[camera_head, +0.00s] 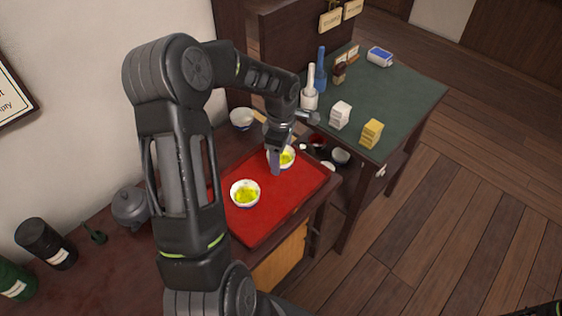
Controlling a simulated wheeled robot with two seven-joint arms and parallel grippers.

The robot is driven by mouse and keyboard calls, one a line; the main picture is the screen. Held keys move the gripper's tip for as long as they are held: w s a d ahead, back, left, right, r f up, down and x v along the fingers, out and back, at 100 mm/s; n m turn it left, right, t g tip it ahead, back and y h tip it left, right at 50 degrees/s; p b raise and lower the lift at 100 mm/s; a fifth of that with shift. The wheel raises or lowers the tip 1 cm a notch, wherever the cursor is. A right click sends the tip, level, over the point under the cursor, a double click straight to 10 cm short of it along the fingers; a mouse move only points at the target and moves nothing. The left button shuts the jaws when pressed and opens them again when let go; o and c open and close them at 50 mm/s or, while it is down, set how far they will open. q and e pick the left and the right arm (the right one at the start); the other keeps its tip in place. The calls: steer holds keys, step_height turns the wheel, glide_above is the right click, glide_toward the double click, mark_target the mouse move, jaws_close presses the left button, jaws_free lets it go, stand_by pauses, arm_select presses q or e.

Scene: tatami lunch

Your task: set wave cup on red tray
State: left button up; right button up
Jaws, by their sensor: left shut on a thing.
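The red tray (268,221) lies on the dark wooden counter. A white cup with yellow-green contents (245,193) stands on the tray's near left part. A second white cup with similar contents (287,158) is at the tray's far right part. My left gripper (276,169) reaches down over this second cup and is shut on its rim; a finger hides part of it. I cannot tell whether this cup touches the tray. The wave pattern is too small to make out. My right gripper is not in view.
A white bowl (241,118) stands behind the tray. A grey teapot (130,206) and dark canister (46,243) are at the left. The green-topped table (400,98) at the right holds bottles and small cartons. The tray's near right part is clear.

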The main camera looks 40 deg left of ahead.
arm_select(q)
steer(key=shift+f, duration=1.5)
steer(key=shift+f, duration=0.15)
steer(key=o, duration=1.5)
step_height(320, 180, up, 12)
steer(key=shift+r+b, duration=0.15)
steer(key=shift+b, duration=0.15)
steer(key=shift+s+d, duration=0.1)
